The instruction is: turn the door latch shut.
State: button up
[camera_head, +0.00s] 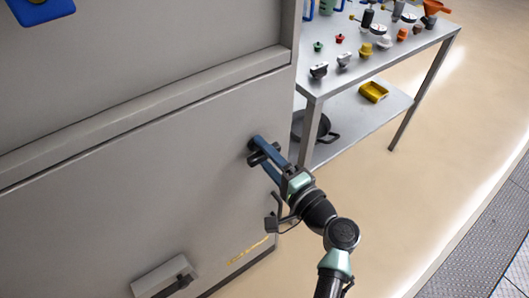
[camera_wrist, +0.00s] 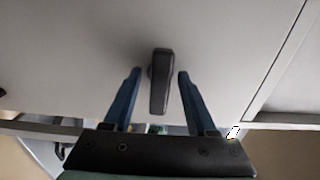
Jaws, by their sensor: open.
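The door latch (camera_wrist: 159,82) is a dark elongated handle on the grey door panel. In the wrist view it stands between the two blue fingers of my gripper (camera_wrist: 154,85), with a gap on each side. My gripper (camera_head: 256,152) is open at the right part of the grey door (camera_head: 150,170) in the head view. There the fingers and wrist mostly cover the latch. Whether the fingers touch the panel cannot be told.
A metal table (camera_head: 310,92) stands right of the cabinet, with several small caps and fittings on top. A dark handle on a grey block (camera_head: 165,278) sits low on the cabinet. The floor to the right is clear.

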grip_shut()
